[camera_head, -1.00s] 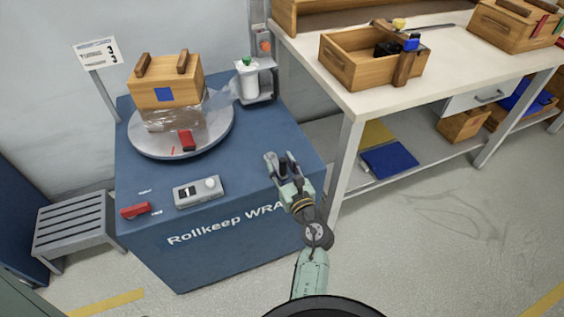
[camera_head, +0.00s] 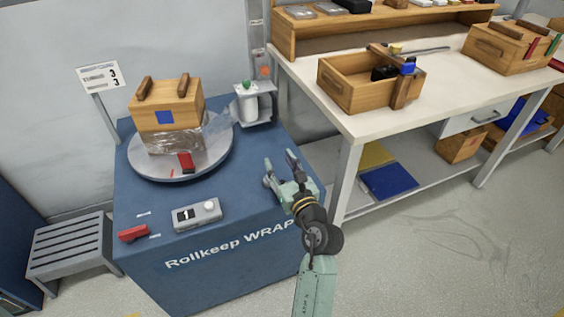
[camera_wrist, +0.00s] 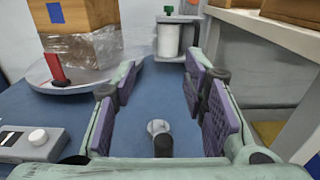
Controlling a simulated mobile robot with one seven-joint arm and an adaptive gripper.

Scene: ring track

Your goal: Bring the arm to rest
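My gripper (camera_head: 280,160) is open and empty above the right part of the blue wrapping machine's top (camera_head: 240,170). In the wrist view my gripper (camera_wrist: 160,85) shows its two purple-padded fingers wide apart, with blue surface between them. A small grey knob-like piece (camera_wrist: 158,128) shows low between the fingers; I cannot tell what it belongs to. My arm reaches up from the bottom of the head view, apart from the workbench.
A wooden box (camera_head: 166,106), its lower part wrapped in film, stands on the round turntable (camera_head: 215,160). A control box (camera_head: 197,215), a red object (camera_head: 133,233) and a film roll (camera_head: 248,108) are nearby. The white workbench (camera_head: 440,100) stands right. Floor in front is clear.

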